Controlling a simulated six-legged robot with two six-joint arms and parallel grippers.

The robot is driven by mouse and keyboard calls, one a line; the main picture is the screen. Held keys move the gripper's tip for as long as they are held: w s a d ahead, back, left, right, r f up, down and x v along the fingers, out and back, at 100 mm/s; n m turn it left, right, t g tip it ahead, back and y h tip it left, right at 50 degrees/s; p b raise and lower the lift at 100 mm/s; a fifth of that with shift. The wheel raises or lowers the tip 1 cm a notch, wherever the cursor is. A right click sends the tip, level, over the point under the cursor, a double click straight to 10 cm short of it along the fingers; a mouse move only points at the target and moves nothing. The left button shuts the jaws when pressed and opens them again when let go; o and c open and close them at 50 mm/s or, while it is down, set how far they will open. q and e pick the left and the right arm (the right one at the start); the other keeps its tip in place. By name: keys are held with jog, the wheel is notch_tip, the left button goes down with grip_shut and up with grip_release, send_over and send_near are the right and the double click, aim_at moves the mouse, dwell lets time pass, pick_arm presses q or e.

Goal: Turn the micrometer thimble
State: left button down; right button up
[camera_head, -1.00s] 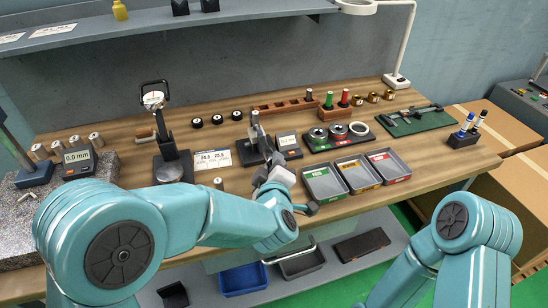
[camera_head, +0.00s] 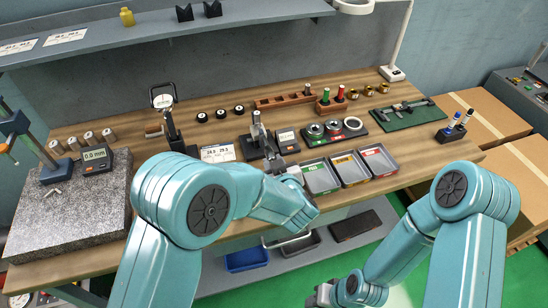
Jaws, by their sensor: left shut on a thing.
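The micrometer (camera_head: 257,128) stands upright in its dark holder on the wooden bench, beside a small digital display (camera_head: 287,139). My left gripper (camera_head: 271,152) reaches in from the front and is shut on the micrometer's thimble, at the near, lower end. The jaws cover most of the thimble, so its markings are hidden. My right gripper (camera_head: 324,295) hangs low at the bottom of the view, well away from the bench; its fingers are too unclear to tell open or shut.
Three grey trays (camera_head: 336,190) with coloured labels stand just right of my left gripper. A black rack of ring gauges (camera_head: 308,142) lies behind them. A dial gauge stand (camera_head: 169,125) and label card (camera_head: 218,153) are to the left. A granite plate (camera_head: 95,215) fills the left front.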

dwell(0.4)
pick_arm(q)
jog(key=c, duration=1.3)
grip_release()
jog(key=shift+s, duration=0.1)
